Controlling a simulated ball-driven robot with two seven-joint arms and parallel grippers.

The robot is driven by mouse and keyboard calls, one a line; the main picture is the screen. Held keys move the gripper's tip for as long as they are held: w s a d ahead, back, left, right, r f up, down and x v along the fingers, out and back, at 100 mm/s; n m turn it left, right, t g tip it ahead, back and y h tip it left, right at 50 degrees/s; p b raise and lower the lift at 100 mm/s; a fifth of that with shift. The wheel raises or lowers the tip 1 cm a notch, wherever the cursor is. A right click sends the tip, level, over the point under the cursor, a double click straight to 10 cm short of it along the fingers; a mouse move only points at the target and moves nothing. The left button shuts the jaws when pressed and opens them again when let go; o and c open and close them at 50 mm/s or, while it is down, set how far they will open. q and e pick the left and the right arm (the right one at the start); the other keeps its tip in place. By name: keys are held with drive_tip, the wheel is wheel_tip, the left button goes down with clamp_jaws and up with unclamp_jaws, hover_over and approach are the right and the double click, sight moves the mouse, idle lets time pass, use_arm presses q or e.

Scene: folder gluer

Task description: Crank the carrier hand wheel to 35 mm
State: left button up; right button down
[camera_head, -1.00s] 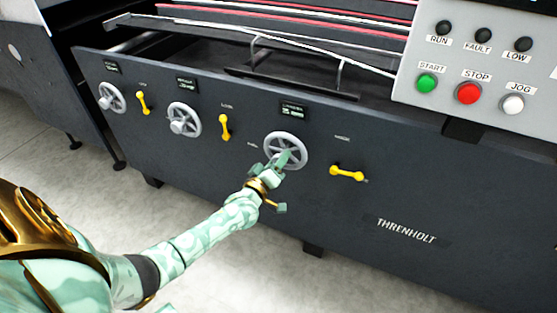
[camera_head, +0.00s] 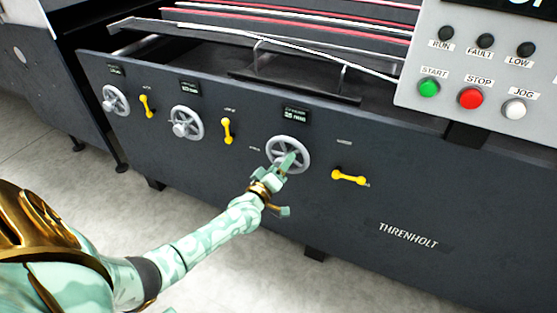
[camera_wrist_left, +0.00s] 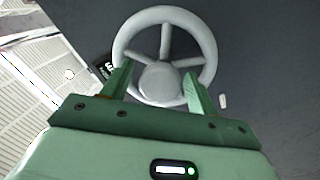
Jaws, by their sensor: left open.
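The grey carrier hand wheel (camera_head: 289,154) is the rightmost of three hand wheels on the dark machine panel. A small display (camera_head: 295,116) sits above it; it seems to read 35 mm, but the digits are blurred. My left gripper (camera_head: 284,163) is at the wheel's lower left part. In the left wrist view the wheel (camera_wrist_left: 165,21) fills the top middle, and the open green fingers (camera_wrist_left: 157,88) stand either side of its hub, overlapping the lower rim in the picture. Whether they touch the wheel I cannot tell. My right gripper is not in view.
A yellow lever (camera_head: 348,177) is right of the wheel and another yellow lever (camera_head: 227,130) is left of it. Two more hand wheels, including the middle one (camera_head: 187,122), are further left. A control box (camera_head: 480,60) with buttons is at upper right.

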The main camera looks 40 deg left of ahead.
use_arm(q)
drive_tip(key=shift+s, duration=0.3)
drive_tip(key=s+d+p, duration=0.1)
drive_tip(key=s+p, duration=0.1)
drive_tip(key=s, duration=0.5)
drive_tip(key=s+d+f+p, duration=0.1)
drive_tip(key=s+p, duration=0.2)
drive_tip(key=s, duration=0.5)
drive_tip(key=shift+s+d+f, duration=0.15)
drive_tip(key=shift+s+d, duration=0.1)
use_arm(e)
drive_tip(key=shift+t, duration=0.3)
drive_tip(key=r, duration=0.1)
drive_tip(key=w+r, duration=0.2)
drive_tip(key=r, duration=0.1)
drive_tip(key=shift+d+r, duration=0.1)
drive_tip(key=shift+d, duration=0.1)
